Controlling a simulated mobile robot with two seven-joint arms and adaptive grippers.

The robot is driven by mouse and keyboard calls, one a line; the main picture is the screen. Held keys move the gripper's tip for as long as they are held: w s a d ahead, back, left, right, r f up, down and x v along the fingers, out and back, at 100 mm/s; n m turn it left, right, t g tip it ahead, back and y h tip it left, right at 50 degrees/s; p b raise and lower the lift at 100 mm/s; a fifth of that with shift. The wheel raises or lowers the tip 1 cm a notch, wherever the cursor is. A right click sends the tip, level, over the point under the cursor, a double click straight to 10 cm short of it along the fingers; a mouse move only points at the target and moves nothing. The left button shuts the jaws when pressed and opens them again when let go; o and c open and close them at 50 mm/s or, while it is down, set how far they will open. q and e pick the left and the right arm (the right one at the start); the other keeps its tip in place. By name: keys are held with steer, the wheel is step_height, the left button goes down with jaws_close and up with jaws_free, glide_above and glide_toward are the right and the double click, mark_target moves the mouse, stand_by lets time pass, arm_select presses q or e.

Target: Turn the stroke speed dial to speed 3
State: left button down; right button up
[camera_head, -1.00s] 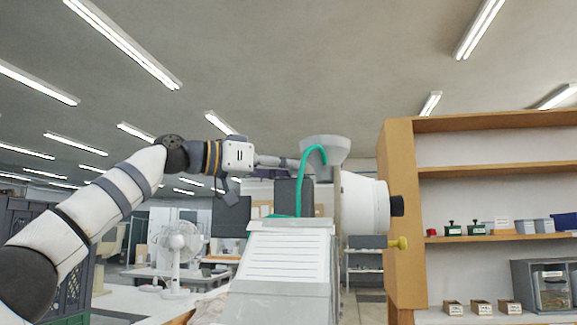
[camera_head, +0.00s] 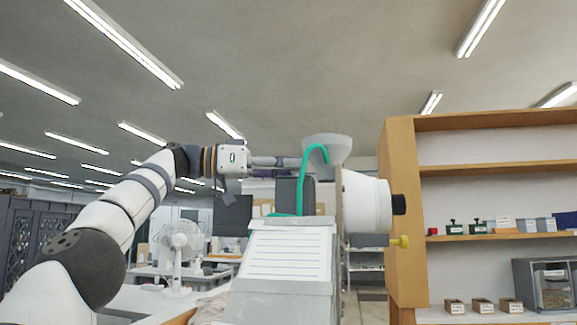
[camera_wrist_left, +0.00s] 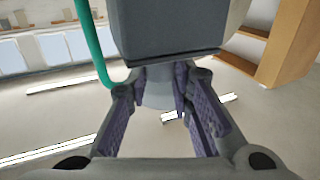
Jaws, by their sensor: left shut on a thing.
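The eyelet press stands in the middle of the head view, with a sloped pale body (camera_head: 285,255), a dark grey box (camera_head: 295,195), a pale hopper (camera_head: 327,146) and a white round housing (camera_head: 366,203). My left gripper (camera_head: 288,162) reaches in level from the left, just above the dark box and beside the hopper. In the left wrist view the dark box (camera_wrist_left: 168,35) fills the top middle and covers the fingertips of my left gripper (camera_wrist_left: 166,78). The fingers are closed in at the box; the stroke speed dial between them is hidden. My right gripper is not in view.
A green hose (camera_head: 301,180) arches beside the dark box and runs close to the left finger in the wrist view (camera_wrist_left: 96,45). A wooden shelf unit (camera_head: 400,220) stands right of the press. A white fan (camera_head: 178,245) stands at the left.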

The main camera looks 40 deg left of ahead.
arm_select(q)
steer(key=shift+w+f, duration=0.1)
steer(key=shift+f, duration=0.15)
steer(key=c, duration=1.4)
jaws_free()
steer(key=shift+d, duration=0.1)
steer(key=shift+c, duration=0.2)
steer(key=shift+r, duration=0.1)
steer(key=v, duration=0.7)
steer(key=shift+s, duration=0.25)
